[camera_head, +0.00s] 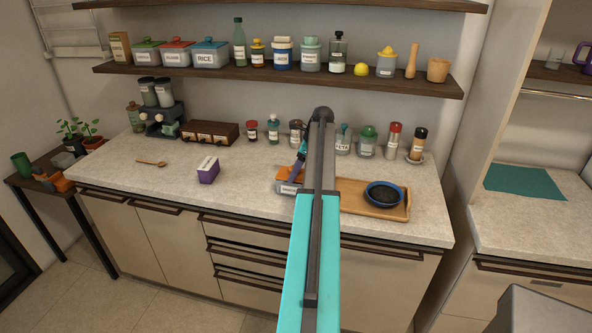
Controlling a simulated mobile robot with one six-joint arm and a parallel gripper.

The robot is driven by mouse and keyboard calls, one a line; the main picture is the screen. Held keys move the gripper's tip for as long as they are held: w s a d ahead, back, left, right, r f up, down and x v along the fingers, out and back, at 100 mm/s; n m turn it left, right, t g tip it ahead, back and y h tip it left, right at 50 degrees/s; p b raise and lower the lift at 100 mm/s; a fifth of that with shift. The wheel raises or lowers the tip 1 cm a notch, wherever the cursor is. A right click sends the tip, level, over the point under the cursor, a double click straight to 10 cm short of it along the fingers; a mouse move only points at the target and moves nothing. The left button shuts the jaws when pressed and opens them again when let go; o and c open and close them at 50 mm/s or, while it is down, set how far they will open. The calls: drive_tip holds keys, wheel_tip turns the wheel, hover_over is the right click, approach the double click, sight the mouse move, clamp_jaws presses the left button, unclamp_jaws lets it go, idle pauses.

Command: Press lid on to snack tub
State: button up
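A small, low grey tub with an orange-red upper part and a white label (287,188) sits on the counter, at the left end of the wooden tray. It looks like the snack tub, but the label is too small to read. My arm hides its right side. My gripper (294,174) points down just above the tub, close to its top. Its fingers are small and partly hidden, so I cannot tell whether they are open or shut. I cannot tell whether the orange-red part is the lid, or how it sits.
The wooden tray (350,206) holds a blue bowl (383,194) right of my arm. A purple box (208,171) and wooden spoon (151,163) lie to the left. Jars and bottles line the counter's back, including a green-lidded jar (367,143). The counter's left front is clear.

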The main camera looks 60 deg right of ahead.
drive_tip(key=o, duration=1.4)
drive_tip(key=shift+c, duration=0.2)
drive_tip(key=shift+r, duration=0.2)
drive_tip(key=shift+r+p, duration=2.3)
drive_tip(key=shift+r, duration=1.05)
clamp_jaws()
drive_tip(key=shift+f+b, duration=0.5)
drive_tip(key=shift+f, duration=1.45)
